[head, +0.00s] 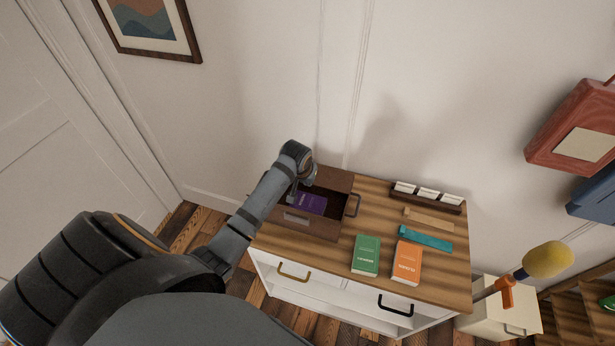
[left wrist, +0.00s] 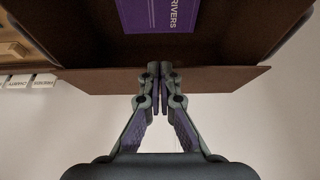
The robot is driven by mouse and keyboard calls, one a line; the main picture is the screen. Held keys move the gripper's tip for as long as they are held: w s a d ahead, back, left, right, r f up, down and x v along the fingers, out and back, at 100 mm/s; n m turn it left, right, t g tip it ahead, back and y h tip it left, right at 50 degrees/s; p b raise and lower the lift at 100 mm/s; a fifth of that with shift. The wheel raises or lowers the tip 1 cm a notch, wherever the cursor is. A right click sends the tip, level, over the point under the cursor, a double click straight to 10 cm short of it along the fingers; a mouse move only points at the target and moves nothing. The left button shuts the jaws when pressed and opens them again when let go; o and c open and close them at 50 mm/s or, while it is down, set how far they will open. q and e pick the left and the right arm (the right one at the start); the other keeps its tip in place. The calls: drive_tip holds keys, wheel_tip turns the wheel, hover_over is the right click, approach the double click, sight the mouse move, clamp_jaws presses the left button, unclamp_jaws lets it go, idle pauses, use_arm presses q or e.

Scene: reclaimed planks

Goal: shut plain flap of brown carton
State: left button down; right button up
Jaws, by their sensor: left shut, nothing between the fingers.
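The brown carton (head: 318,228) stands open on the left of the wooden cabinet top, with a purple book (head: 312,204) inside. Its brown flap (head: 334,179) stands out along the wall side in the head view. In the left wrist view the flap (left wrist: 95,80) is a wide brown panel below the carton opening, and the purple book (left wrist: 160,14) shows at the top. My left gripper (head: 294,194) is at the carton's left part. In the left wrist view its closed, empty fingertips (left wrist: 160,72) overlap the flap; I cannot tell whether they touch it. My right gripper is out of view.
A green book (head: 366,255), an orange book (head: 407,263), a teal strip (head: 425,238) and a tan strip (head: 428,219) lie right of the carton. A dark rack with white cards (head: 427,201) stands behind them. The wall is close behind.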

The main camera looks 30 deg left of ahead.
use_arm(q)
drive_tip(key=shift+w+f, duration=0.1)
idle(0.4)
drive_tip(key=shift+w+a+r+p, duration=0.15)
drive_tip(key=shift+w+r+p, duration=0.3)
drive_tip(key=shift+w, duration=0.2)
